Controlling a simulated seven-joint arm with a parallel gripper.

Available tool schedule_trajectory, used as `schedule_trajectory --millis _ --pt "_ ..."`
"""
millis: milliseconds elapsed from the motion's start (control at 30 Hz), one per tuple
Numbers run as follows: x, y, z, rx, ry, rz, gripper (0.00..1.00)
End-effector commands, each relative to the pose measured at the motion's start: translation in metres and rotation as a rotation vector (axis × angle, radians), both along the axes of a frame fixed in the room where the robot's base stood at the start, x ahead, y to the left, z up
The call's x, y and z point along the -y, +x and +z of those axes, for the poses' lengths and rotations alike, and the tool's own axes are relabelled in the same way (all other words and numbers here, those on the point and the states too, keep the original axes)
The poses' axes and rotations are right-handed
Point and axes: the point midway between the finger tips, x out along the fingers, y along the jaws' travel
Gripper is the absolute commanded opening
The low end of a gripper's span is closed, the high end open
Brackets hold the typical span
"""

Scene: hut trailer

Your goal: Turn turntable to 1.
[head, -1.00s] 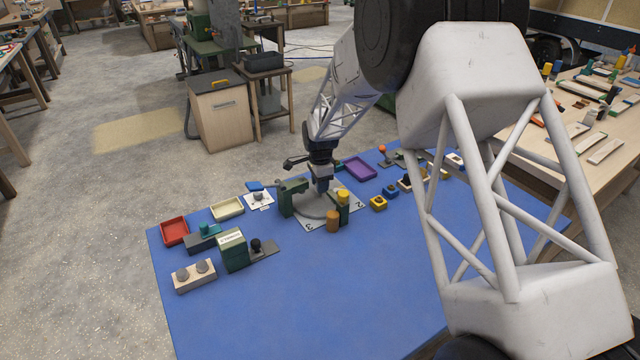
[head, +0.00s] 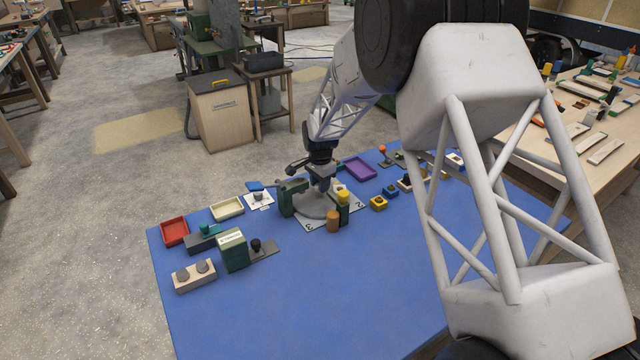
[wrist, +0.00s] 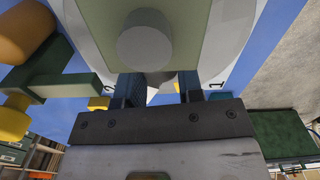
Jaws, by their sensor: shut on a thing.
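The turntable (head: 312,209) is a round grey disc on a white plate (head: 347,217) with printed numerals; 3 and 2 show at its near side in the head view. A green bracket (head: 289,195) stands at its left, and a green post with a yellow top (head: 343,197) at its right. My gripper (head: 323,188) points down over the disc. In the wrist view, its two dark blue fingers (wrist: 160,88) are shut on part of the turntable, mostly hidden. A round grey knob (wrist: 145,47) shows close beyond them.
An orange cylinder (head: 333,222) stands right by the turntable. A red tray (head: 174,232), a cream tray (head: 227,210) and a green box (head: 233,249) lie to the left. A purple tray (head: 360,168) and yellow blocks (head: 378,203) lie to the right. The blue mat's front (head: 300,305) is clear.

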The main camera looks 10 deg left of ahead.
Motion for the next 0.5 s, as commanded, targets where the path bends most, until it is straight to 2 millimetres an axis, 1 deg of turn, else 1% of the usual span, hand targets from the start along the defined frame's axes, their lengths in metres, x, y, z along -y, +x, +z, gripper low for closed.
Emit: schedule_trajectory --millis 500 --pt "-0.0002 0.0007 0.0 0.001 -0.001 0.251 0.0"
